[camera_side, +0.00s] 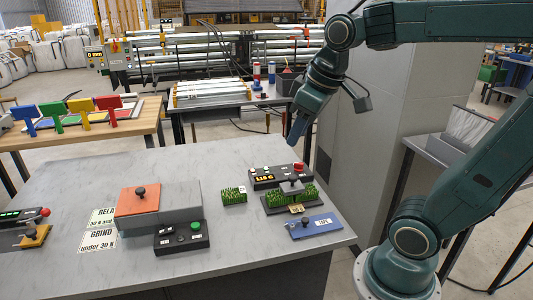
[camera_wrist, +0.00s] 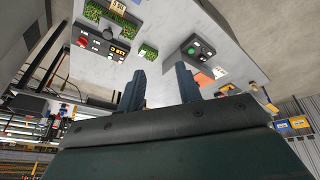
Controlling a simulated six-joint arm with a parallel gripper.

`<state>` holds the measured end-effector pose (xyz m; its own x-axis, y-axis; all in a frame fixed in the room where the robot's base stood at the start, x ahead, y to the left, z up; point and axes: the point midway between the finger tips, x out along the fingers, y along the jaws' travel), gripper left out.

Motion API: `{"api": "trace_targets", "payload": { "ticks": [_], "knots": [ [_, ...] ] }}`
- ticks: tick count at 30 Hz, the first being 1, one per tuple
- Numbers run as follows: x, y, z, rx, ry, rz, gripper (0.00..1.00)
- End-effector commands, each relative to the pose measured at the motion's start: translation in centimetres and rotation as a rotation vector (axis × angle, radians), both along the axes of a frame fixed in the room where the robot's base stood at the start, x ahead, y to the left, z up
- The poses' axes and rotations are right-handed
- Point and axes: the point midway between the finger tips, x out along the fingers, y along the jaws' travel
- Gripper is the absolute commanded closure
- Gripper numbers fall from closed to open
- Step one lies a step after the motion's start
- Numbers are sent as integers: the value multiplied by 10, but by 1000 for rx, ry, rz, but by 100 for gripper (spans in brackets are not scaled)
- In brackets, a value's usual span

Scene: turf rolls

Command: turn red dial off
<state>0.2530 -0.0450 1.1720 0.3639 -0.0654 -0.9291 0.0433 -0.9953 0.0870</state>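A red dial (camera_side: 299,166) sits on the right end of a black box (camera_side: 262,183) with an amber display, at the back right of the grey table. In the wrist view the red dial (camera_wrist: 83,41) and its black box (camera_wrist: 100,45) show at the upper left. A second red knob (camera_side: 45,212) is on a box at the table's left edge. My gripper (camera_side: 296,130) is in the air above and behind the black box, apart from it. In the wrist view its two fingers (camera_wrist: 159,70) are spread with nothing between them.
Turf on a black stand (camera_side: 291,198) and a turf piece (camera_side: 233,196) stand close to the display box. A blue plate (camera_side: 313,226), an orange-topped block (camera_side: 139,197) and a black box with a green button (camera_side: 181,238) lie nearer. The left back of the table is clear.

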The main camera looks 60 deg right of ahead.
Motion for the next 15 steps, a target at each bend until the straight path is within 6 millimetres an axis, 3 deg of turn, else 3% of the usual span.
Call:
{"api": "trace_targets", "payload": {
  "ticks": [8,15],
  "knots": [
    [51,-50,0,-32,90,26,65],
    [88,-101,-12,-44,165,57,65]
  ]
}}
